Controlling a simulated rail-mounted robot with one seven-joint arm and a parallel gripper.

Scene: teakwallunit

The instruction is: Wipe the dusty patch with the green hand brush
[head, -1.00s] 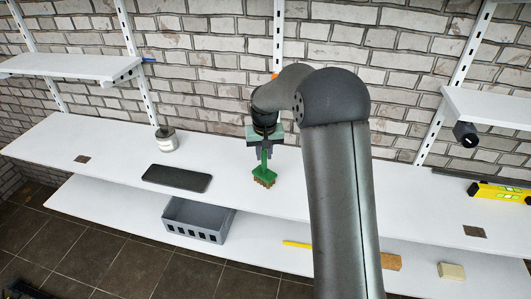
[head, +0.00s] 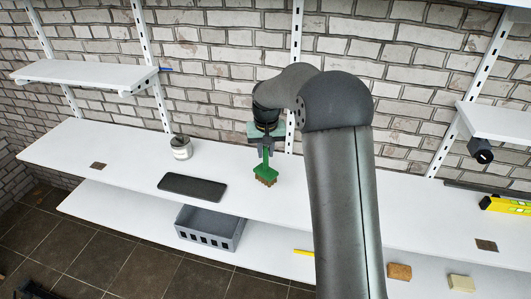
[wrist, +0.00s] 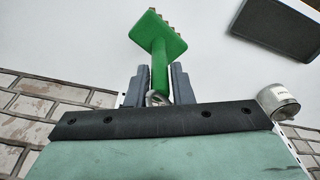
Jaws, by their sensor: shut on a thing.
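My gripper (head: 264,148) is shut on the handle of the green hand brush (head: 264,170), above the long white worktop. The brush hangs with its brown bristles downward; it seems clear of the surface, but the gap is hard to judge. In the wrist view the green brush (wrist: 161,40) extends from between the gripper's grey fingers (wrist: 159,75). A small brown square patch (head: 98,166) lies on the worktop at far left, and a similar brown patch (head: 486,245) lies at far right. I cannot tell which is the dusty patch.
A black flat slab (head: 192,187) and a grey-white tin (head: 181,147) are on the worktop (head: 130,150) left of the brush. A grey crate (head: 210,228) stands on the lower shelf. A yellow level (head: 506,204) lies at right. My arm hides part of the worktop.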

